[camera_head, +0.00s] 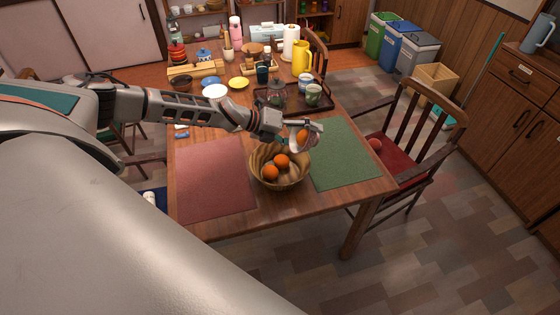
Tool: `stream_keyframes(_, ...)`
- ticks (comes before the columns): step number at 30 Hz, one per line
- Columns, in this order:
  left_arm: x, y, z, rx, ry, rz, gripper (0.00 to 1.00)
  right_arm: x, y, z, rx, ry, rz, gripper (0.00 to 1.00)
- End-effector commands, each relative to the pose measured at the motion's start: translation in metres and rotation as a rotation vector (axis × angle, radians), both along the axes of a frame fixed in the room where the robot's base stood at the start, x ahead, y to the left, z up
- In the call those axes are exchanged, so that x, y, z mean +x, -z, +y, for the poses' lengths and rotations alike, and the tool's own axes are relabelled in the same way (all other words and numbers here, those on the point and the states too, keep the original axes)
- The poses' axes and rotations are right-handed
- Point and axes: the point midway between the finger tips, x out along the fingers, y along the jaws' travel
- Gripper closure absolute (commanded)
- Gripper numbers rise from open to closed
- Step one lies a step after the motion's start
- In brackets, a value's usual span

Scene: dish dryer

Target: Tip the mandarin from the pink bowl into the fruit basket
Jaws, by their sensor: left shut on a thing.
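The pale pink bowl (297,146) is held tilted on its side above the back right rim of the fruit basket. My left gripper (290,131) reaches in from the left and is shut on the bowl. An orange mandarin (303,136) shows at the bowl's opening; I cannot tell how firmly it rests there. The woven fruit basket (262,178) stands on the table between two placemats and has orange fruits (270,173) in it. My right gripper is not in view.
A red placemat (212,180) lies left of the basket and a green placemat (345,153) right of it. A dark tray with cups (313,94) and a yellow pitcher (301,58) stand behind. A chair (408,140) is at the right edge.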

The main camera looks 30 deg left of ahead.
Motion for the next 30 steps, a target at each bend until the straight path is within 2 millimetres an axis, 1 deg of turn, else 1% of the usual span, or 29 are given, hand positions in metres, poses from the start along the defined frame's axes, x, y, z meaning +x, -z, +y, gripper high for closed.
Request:
stream_keyframes(14,-0.004,-0.005,0.005,-0.089,-0.001,-0.081,0.47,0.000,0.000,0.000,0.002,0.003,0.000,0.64)
stream_keyframes(21,-0.006,-0.008,0.007,-0.133,-0.004,-0.123,0.47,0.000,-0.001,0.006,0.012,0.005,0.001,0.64)
stream_keyframes(24,-0.009,-0.007,0.010,-0.151,-0.002,-0.140,0.47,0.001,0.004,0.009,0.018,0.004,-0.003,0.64)
stream_keyframes(30,-0.014,-0.010,0.017,-0.186,-0.004,-0.176,0.47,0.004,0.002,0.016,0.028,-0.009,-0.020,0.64)
